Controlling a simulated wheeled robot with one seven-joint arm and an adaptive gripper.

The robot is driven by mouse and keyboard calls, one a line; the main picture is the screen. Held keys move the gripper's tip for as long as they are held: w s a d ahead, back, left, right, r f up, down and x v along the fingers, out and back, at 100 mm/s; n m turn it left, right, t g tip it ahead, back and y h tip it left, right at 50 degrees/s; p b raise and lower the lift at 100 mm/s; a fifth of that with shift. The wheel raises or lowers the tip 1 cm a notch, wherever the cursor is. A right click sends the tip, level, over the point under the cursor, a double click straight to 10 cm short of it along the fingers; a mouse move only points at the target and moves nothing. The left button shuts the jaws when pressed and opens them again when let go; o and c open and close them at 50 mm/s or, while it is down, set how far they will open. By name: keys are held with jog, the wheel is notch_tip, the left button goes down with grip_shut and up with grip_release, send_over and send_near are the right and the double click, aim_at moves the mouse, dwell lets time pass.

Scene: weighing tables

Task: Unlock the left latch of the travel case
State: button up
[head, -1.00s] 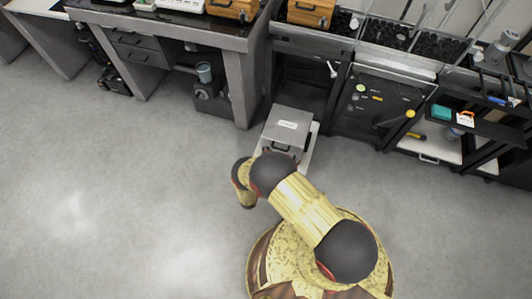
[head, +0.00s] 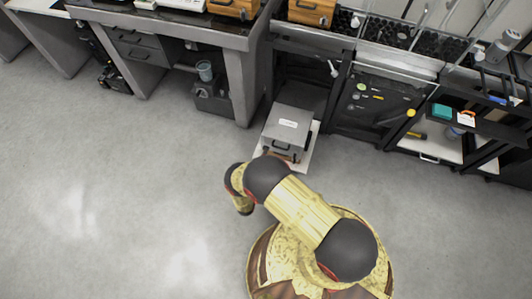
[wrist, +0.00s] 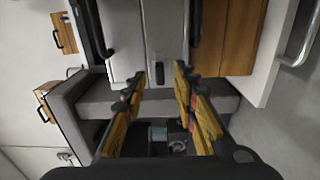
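The travel case (head: 288,123) is a grey box with a pale label on its lid, in the head view. It is closed and stands on a low white board. A dark handle shows on its near side. Its latches are too small or hidden to make out there. My arm's wrist part is left of and nearer than the case's front; the gripper itself is mostly hidden in the head view. In the wrist view my gripper (wrist: 160,75) has its two fingers apart with nothing clearly held between them. I cannot identify the left latch in the wrist view.
The white board (head: 307,157) sticks out right of the case. Behind it are workbenches and a dark cabinet (head: 376,105) with a door. An open shelf unit (head: 432,149) is at the right. The grey floor to the left is clear.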

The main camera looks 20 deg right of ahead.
jog(key=v, duration=0.8)
dwell(0.4)
